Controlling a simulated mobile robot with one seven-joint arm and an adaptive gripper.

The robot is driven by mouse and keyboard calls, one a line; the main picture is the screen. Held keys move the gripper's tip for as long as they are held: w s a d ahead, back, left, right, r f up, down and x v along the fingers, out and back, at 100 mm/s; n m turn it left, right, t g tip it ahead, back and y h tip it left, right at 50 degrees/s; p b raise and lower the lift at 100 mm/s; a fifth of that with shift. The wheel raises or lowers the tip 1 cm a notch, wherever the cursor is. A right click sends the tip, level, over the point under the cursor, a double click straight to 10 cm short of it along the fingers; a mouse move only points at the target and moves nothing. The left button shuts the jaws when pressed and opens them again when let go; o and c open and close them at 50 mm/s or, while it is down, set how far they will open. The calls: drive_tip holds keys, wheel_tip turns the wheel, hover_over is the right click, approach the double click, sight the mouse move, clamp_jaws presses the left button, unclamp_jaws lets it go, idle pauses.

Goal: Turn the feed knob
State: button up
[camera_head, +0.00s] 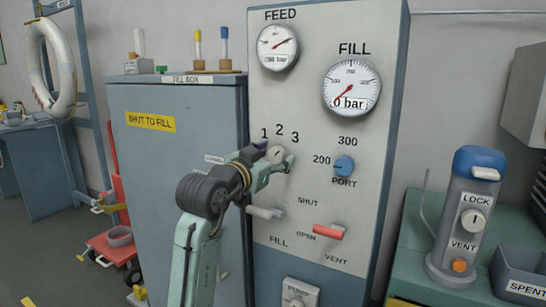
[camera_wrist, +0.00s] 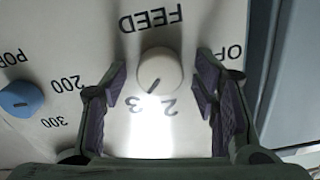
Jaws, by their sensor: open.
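The feed knob (camera_wrist: 160,70) is a round cream knob on the pale panel, under the upside-down word FEED in the wrist view. Its dark mark points down and slightly left, toward the printed figures 2 and 3. My gripper (camera_wrist: 162,84) is open, with one finger on each side of the knob and a visible gap on both sides. In the head view the knob (camera_head: 277,154) shows below the figures 1, 2, 3, and my gripper (camera_head: 278,168) reaches it from the lower left, partly covering it. I cannot tell how deep the fingertips sit.
The blue port knob (camera_head: 344,166) is to the right; a pale fill lever (camera_head: 265,213) and red vent lever (camera_head: 328,231) are below. The feed gauge (camera_head: 278,47) and fill gauge (camera_head: 351,87) are above. The blue fill box (camera_head: 180,120) stands left of the panel.

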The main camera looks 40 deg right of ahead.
drive_tip(key=v, duration=1.2)
idle(0.5)
